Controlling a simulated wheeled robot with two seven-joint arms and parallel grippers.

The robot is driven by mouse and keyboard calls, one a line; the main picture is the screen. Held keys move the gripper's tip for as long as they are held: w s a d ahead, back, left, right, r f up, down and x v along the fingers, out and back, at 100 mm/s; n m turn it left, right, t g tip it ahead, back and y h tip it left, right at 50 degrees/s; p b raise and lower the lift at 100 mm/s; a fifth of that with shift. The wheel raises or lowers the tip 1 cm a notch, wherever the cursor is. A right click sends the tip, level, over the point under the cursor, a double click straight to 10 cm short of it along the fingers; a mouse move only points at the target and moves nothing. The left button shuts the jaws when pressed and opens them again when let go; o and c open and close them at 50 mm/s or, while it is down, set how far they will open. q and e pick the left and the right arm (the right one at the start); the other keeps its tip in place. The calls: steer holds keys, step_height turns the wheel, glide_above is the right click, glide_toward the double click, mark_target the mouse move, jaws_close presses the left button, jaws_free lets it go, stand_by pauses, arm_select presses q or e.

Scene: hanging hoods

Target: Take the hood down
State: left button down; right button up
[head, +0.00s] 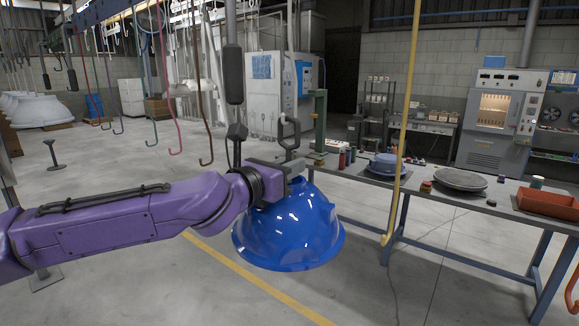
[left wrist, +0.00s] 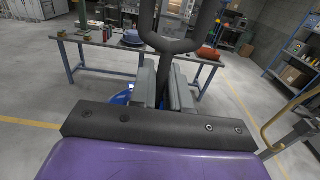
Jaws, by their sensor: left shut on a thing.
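The glossy blue hood (head: 290,238) hangs open side down in the middle of the head view. A dark stem with a loop (head: 291,135) rises from its top, below a hanging rod. My left gripper (head: 290,168) is at the top of the hood, shut around the dark stem. In the left wrist view the grey jaws (left wrist: 165,88) close on this stem, which forks upward (left wrist: 170,45). Whether the loop still bears on a hook is unclear. My right gripper is not in view.
A yellow hanging hook (head: 404,120) is between. Coloured hooks (head: 167,90) hang left. The floor below is clear.

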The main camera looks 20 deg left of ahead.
mark_target(287, 152)
arm_select(q)
steer(key=shift+r, duration=0.1)
steer(key=shift+r+p, duration=1.2)
steer(key=shift+r, duration=0.15)
steer(key=shift+s, duration=0.1)
steer(key=shift+v, duration=1.75)
